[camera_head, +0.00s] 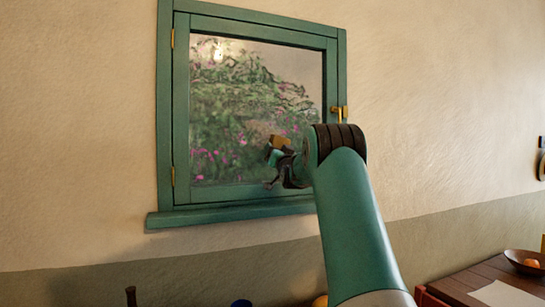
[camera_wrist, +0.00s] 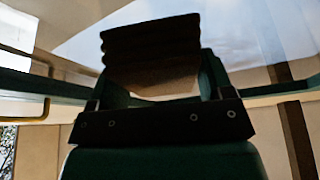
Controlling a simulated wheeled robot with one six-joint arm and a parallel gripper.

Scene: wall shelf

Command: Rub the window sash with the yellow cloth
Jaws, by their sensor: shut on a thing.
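The window sash (camera_head: 181,110) is a teal frame around a glass pane, and it looks closed within its outer frame on the wall. My gripper (camera_head: 277,157) is in front of the lower right part of the pane. It is shut on the yellow cloth (camera_head: 280,141), a small folded piece at its tip. In the wrist view the cloth (camera_wrist: 152,50) looks dark brown in shadow between the green fingers. I cannot tell whether the cloth touches the glass or sash. My arm hides the sash's lower right corner.
A brass handle (camera_head: 338,111) sticks out at the window's right side. A teal sill (camera_head: 230,212) juts out below. At the lower right, a wooden table (camera_head: 455,286) holds a bowl (camera_head: 516,258) with orange fruit. The wall left of the window is bare.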

